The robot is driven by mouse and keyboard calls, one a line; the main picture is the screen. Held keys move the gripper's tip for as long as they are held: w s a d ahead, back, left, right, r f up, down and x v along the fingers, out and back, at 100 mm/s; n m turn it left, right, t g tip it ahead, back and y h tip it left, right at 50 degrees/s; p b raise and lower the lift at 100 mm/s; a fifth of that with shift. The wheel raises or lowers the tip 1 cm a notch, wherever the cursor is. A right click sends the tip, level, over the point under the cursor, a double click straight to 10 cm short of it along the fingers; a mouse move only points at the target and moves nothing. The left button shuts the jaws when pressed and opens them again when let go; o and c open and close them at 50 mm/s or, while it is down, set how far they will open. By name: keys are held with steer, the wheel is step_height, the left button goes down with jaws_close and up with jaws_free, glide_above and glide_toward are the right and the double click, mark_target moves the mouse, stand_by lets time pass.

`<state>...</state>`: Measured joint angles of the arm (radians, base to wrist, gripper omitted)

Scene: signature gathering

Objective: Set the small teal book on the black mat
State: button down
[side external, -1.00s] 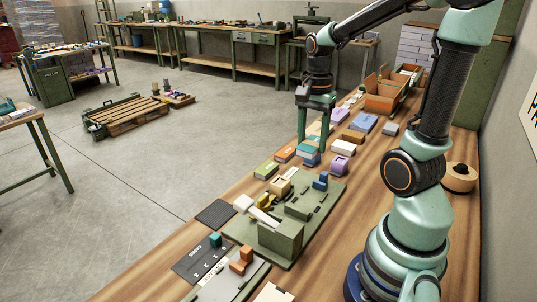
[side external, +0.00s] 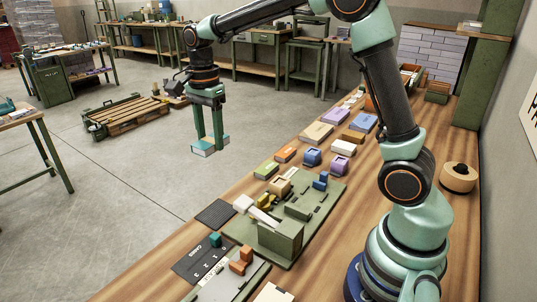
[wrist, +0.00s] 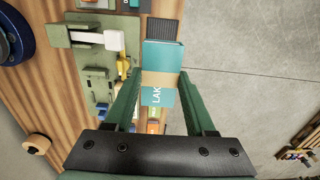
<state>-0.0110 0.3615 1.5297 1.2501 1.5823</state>
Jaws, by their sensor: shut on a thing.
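The small teal book (side external: 203,148) has pale page edges. My gripper (side external: 207,138) is shut on it and holds it in the air, out past the table's left edge in the side view. In the wrist view the teal book (wrist: 163,55), with a tan band and white letters, sits between the two fingers of my gripper (wrist: 160,82). The black mat (side external: 215,213) is a dark ribbed pad near the table's left edge, bare and apart from the book. The mat (wrist: 166,27) also shows beyond the book in the wrist view.
A green fixture board (side external: 290,220) with blocks stands right of the mat. A black card panel (side external: 197,260) lies in front of it. Several small books and boxes, including a purple one (side external: 337,117), line the table further back. Bare wood (side external: 165,255) runs along the left edge.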

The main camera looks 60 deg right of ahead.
mark_target(217, 213)
steer(key=shift+w+a+f, duration=0.2)
steer(key=shift+a+f, duration=0.15)
step_height(217, 213, down, 20)
steer(key=shift+r, duration=0.25)
steer(key=shift+f, duration=0.1)
steer(key=shift+c, duration=1.2)
jaws_free()
